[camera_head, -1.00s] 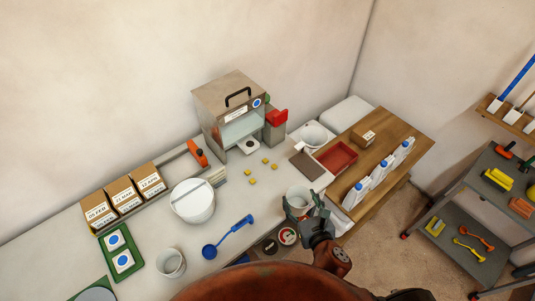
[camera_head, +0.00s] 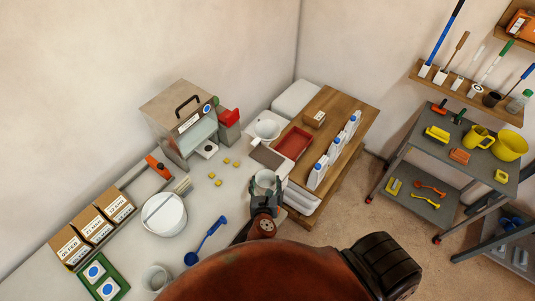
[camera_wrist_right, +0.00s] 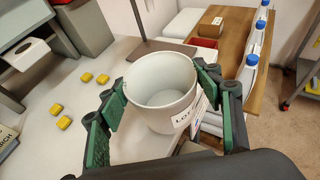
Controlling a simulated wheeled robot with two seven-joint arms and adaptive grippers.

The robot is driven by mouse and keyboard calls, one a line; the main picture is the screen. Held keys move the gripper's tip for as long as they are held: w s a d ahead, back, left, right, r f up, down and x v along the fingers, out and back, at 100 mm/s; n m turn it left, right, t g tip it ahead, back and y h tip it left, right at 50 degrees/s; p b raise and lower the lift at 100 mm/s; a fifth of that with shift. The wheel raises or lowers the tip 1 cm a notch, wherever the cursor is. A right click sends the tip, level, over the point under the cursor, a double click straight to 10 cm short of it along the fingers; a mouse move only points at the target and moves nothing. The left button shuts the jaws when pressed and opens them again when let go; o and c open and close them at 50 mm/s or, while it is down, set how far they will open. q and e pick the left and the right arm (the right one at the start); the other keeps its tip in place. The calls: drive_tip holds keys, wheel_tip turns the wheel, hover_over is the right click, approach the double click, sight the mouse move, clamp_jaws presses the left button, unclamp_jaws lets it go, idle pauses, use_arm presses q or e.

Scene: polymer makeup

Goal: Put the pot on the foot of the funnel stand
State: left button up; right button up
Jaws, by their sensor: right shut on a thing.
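The pot (camera_head: 264,179) is white and open-topped, with a "LOT" label facing the camera in the right wrist view (camera_wrist_right: 160,98). My right gripper (camera_head: 265,196) is shut on it, with green-padded fingers on either side of the pot in the right wrist view (camera_wrist_right: 165,95). The pot is upright or nearly so. The funnel stand's foot (camera_head: 267,156) is a flat brown-grey plate just beyond the pot; the white funnel (camera_head: 266,131) is above and behind it. My left gripper is out of view.
A red tray (camera_head: 294,142) and white bottles with blue caps (camera_head: 318,176) are to the right on the wooden bench. Several yellow blocks (camera_head: 219,183) lie left of the pot. A metal box machine (camera_head: 180,122) stands behind them. A white bucket (camera_head: 164,214) and blue ladle (camera_head: 204,244) are at left.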

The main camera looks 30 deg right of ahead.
drive_tip(key=w+d, duration=0.3)
drive_tip(key=w, duration=0.1)
drive_tip(key=w+d, duration=0.3)
drive_tip(key=w, duration=0.2)
drive_tip(key=w+d, duration=0.3)
drive_tip(key=w, duration=0.2)
drive_tip(key=shift+w+r+p, duration=0.1)
drive_tip(key=shift+p, duration=0.3)
drive_tip(key=shift+f, duration=0.9)
drive_tip(key=shift+r, duration=0.1)
drive_tip(key=o, duration=1.3)
drive_tip(key=shift+f, duration=0.2)
